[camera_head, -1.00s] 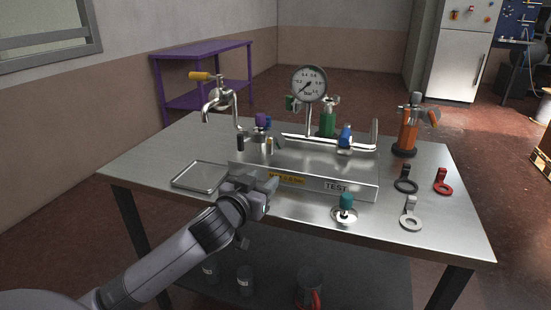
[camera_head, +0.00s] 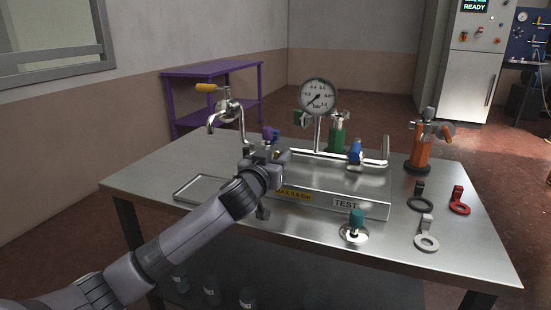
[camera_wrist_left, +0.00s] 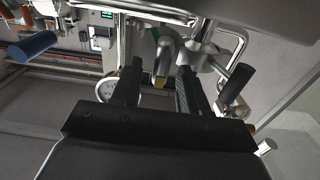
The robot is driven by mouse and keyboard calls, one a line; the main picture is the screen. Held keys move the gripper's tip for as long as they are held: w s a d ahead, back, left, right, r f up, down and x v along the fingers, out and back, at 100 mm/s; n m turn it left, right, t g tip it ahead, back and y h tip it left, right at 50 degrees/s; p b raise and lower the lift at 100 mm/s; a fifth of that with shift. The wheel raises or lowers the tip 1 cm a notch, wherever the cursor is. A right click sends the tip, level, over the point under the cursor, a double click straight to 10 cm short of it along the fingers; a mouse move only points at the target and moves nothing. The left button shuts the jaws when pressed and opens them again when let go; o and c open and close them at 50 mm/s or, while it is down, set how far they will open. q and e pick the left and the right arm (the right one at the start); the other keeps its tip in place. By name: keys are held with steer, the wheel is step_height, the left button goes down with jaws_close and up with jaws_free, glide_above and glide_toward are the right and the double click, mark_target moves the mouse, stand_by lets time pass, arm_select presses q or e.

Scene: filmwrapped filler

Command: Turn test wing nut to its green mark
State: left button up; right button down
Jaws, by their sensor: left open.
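The test rig has a metal front panel with a "TEST" label (camera_head: 346,203) at its right. A blue fitting (camera_head: 355,151) sits on the pipe above that label. I cannot tell for sure which part is the test wing nut, and I cannot make out a green mark. My left gripper (camera_head: 275,155) is over the rig's left part, left of the blue fitting. In the wrist view its two dark fingers (camera_wrist_left: 158,90) are apart with nothing clearly held. A bent pipe with a brass tip (camera_wrist_left: 160,81) shows between them, at unclear depth. My right gripper is not in view.
A pressure gauge (camera_head: 318,96) stands above the rig, with a green cylinder (camera_head: 337,136) behind. A tap (camera_head: 226,115) and tray (camera_head: 190,203) are left.

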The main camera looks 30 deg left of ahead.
arm_select(q)
steer(key=shift+w, duration=0.15)
jaws_close()
steer(key=shift+r+m, duration=0.1)
steer(key=shift+m, duration=0.2)
